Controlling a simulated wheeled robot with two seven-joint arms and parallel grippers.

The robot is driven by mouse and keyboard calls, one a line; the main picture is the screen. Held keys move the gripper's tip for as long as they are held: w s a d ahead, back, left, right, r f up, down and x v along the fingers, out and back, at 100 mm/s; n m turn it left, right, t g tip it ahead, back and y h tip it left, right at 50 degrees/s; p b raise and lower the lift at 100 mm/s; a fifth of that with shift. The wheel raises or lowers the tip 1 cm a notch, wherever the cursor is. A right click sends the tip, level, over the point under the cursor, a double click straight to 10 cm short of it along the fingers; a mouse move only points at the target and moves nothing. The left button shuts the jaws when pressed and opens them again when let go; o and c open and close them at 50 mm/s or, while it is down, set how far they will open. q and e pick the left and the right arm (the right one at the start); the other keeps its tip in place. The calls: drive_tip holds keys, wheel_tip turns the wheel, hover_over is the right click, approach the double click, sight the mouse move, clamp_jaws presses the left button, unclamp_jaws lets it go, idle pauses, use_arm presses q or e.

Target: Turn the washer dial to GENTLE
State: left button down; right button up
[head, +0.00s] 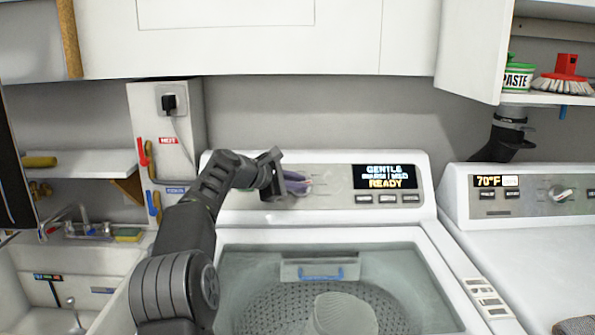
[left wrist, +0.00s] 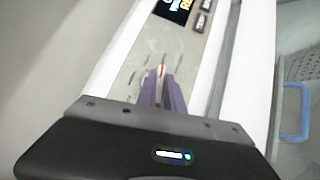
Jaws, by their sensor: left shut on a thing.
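The washer (head: 335,213) stands in the middle of the head view with its control panel at the back. Its display (head: 384,177) reads "GENTLE", a blurred middle line, and "READY". My left gripper (head: 304,187) is at the left part of the panel, its purple fingers shut on the washer dial. The dial is mostly hidden by the fingers; in the left wrist view a small part of the dial (left wrist: 161,71) with a red mark shows between the fingertips (left wrist: 162,80). My right gripper is not in view.
The dryer (head: 520,200) with its own dial (head: 560,194) and a "70°F" display stands to the right. The washer's tub is open below the panel, with a blue handle (head: 321,273) inside. A sink (head: 75,265) is at left; white cabinets hang above.

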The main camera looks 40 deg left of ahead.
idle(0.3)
use_arm(q)
drive_tip(key=c, duration=1.5)
unclamp_jaws()
drive_tip(key=shift+o, duration=0.2)
drive_tip(key=v, duration=0.7)
drive_tip(key=shift+s+r+b, duration=0.2)
drive_tip(key=shift+s+b, duration=0.1)
drive_tip(key=shift+b, duration=0.05)
